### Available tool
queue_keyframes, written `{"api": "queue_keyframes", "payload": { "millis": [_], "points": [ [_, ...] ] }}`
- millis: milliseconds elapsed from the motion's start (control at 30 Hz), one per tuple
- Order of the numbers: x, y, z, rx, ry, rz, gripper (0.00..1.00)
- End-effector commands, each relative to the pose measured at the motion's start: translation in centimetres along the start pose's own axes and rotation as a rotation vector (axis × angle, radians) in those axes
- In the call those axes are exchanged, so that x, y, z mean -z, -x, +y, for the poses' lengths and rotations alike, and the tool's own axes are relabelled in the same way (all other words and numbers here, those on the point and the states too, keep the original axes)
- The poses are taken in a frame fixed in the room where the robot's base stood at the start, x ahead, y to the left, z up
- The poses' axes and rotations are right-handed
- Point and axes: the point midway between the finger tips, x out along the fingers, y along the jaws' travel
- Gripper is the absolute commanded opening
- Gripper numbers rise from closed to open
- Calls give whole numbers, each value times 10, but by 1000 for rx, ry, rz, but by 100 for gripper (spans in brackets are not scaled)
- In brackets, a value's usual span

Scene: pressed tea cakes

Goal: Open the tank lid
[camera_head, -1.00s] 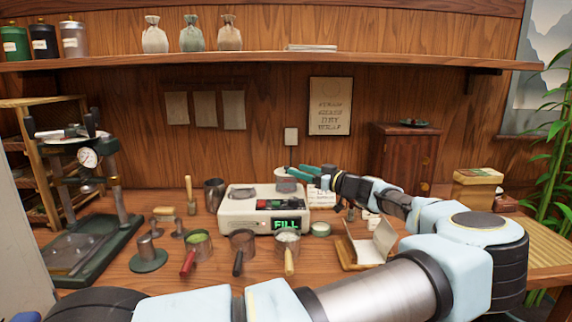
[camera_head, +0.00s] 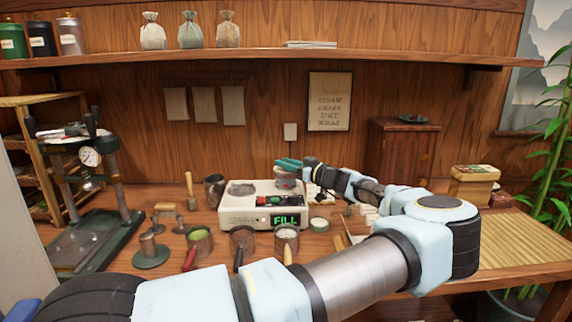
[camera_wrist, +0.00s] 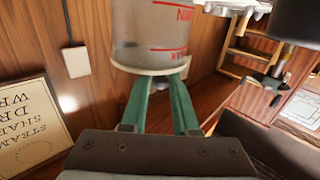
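The tank (camera_head: 286,182) is a small greyish cylinder at the back right of a cream machine (camera_head: 240,216) with a lit "FILL" display. In the wrist view the clear tank (camera_wrist: 140,35) appears upside down, with red level marks. Its pale lid or rim (camera_wrist: 150,68) faces my gripper. My gripper (camera_head: 281,162) has green fingers at the tank's top in the head view. In the wrist view my gripper (camera_wrist: 158,82) has its fingers spread, tips close to the pale rim. A small dark shape, possibly a knob, lies between them; contact is unclear.
Several handled cups, among them one with green contents (camera_head: 199,242), stand in front of the machine. A dark mug (camera_head: 215,190) is on its left. A press stand (camera_head: 95,205) is at left. A wall sign (camera_head: 329,101) hangs behind.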

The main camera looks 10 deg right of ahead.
Motion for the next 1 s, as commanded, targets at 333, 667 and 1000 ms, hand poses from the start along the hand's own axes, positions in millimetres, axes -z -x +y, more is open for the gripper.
{"api": "queue_keyframes", "payload": {
  "millis": [333,667,1000],
  "points": [
    [0,0,0,0,0,0,0],
    [0,0,0,-1,0,0,0],
    [0,0,1,-2,0,0,0]
  ]
}}
